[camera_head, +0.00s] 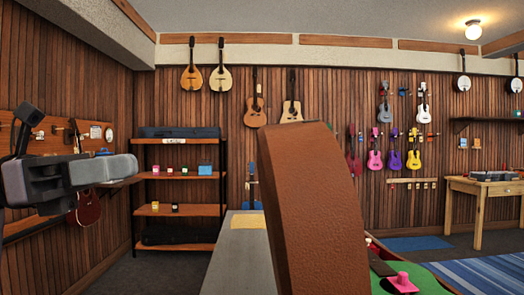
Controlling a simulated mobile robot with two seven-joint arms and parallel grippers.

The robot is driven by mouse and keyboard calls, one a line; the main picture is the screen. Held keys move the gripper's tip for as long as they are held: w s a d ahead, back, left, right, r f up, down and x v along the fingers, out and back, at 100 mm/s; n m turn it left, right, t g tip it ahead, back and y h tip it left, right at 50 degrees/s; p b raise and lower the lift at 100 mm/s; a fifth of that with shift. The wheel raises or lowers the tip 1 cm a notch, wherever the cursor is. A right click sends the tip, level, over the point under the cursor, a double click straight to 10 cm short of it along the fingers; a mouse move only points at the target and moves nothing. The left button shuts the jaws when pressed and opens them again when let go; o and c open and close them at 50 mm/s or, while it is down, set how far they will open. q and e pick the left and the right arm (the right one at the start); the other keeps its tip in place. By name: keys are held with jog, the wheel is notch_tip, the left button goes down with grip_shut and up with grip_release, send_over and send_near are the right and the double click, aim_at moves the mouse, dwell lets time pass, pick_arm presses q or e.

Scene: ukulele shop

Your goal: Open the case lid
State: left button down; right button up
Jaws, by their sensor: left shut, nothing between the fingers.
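The case lid (310,215) is a brown leather-like slab that stands raised and slightly tilted, close in front of me at the middle of the view. To its right, part of the case's green lining (425,280) shows low down, with a pink object (403,283) on it. The lid hides much of the case. My left gripper (105,170) is grey, shut and empty. It is at the far left, well apart from the lid. My right gripper is not in view.
A grey counter top (235,262) lies left of the lid. A black-framed shelf (180,210) with small boxes stands against the back wall. A wooden table (480,188) stands at the far right. Several ukuleles hang on the wall. The air between my left gripper and the lid looks clear.

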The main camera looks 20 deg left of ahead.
pick_arm(q)
jog(key=p, duration=0.4)
send_near(296, 126)
jog(key=d+f, duration=0.2)
jog(key=shift+w+d+r, duration=0.15)
jog(key=shift+w+r, duration=0.05)
jog(key=shift+w, duration=0.25)
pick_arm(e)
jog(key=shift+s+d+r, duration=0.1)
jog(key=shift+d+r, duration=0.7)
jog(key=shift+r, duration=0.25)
pick_arm(q)
jog(key=d+p, duration=0.1)
jog(key=w+r+p, duration=0.1)
jog(key=d+r+p, duration=0.1)
jog(key=shift+w+d+y+p, duration=0.15)
jog(key=shift+d+y+p, duration=0.15)
jog(key=shift+y, duration=0.1)
jog(key=d, duration=0.1)
jog(key=w+d+p, duration=0.1)
jog(key=d, duration=0.1)
jog(key=shift+w+d+r+g+p, duration=0.15)
jog(key=shift+w+r+g+p, duration=0.15)
jog(key=shift+r+p, duration=0.05)
jog(key=shift+w+d, duration=0.2)
jog(key=shift+d, duration=0.2)
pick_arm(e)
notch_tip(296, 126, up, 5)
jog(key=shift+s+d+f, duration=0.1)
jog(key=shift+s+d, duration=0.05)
